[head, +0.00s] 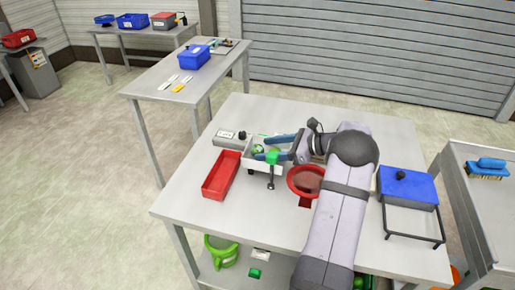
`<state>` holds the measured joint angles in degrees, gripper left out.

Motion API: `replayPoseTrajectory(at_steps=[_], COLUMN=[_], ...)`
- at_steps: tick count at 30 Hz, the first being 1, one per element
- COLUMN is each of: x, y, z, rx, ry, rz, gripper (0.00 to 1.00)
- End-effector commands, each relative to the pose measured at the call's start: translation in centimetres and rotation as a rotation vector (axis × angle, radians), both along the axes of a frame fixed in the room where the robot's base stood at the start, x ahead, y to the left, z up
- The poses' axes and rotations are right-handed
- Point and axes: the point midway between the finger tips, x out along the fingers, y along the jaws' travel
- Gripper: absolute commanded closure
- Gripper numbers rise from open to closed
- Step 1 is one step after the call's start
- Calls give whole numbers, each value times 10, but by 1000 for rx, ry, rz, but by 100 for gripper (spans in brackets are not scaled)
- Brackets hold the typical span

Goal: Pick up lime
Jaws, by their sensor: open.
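A small round green thing, likely the lime (258,149), sits in a white bin (252,165) on the table, left of the middle. More green shows beside it in the same bin, partly hidden, and I cannot tell what it is. My gripper (262,147) is open, with its two blue fingers pointing left over the bin. The fingers are spread apart, one behind the lime and one in front of it. Whether they touch the lime is too small to tell. Nothing is seen held.
A red tray (222,176) stands left of the bin. A red round bowl (294,183) is right of it, partly behind my arm. A grey box (228,138) is behind. A blue box (407,185) and a black wire stand (413,222) are at the right. The table's (190,205) front left is clear.

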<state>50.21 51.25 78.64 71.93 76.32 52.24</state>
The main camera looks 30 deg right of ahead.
Motion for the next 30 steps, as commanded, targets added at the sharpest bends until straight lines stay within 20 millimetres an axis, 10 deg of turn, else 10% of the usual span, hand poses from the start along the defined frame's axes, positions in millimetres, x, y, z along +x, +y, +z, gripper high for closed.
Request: replayPoseTrajectory(at_steps=[13,19,30], x=[16,16,16], y=[14,14,13], z=[-8,-8,-4], rx=[-2,-2,-2], ry=[-1,-1,-3], rz=[0,0,1], gripper=[41,84,85])
